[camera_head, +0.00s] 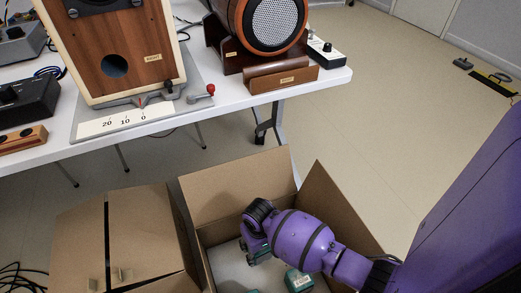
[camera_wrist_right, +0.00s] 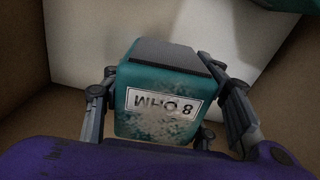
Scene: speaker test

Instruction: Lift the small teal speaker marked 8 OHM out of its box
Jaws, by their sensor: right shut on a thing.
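The small teal speaker (camera_wrist_right: 158,100) has a worn front and a white label reading 8 OHM, upside down in the right wrist view. My right gripper (camera_wrist_right: 157,68) is shut on it, with fingers on both sides. In the head view my right gripper (camera_head: 258,250) reaches down inside the open cardboard box (camera_head: 232,190); the held speaker is mostly hidden there by the wrist. I cannot tell whether it is clear of the box floor. My left gripper is not in view.
Another teal block (camera_head: 298,280) lies in the box, beside my forearm. A closed cardboard box (camera_head: 150,235) stands to the left. A white table (camera_head: 215,120) behind holds a wooden speaker cabinet (camera_head: 125,50) and a round speaker (camera_head: 275,22).

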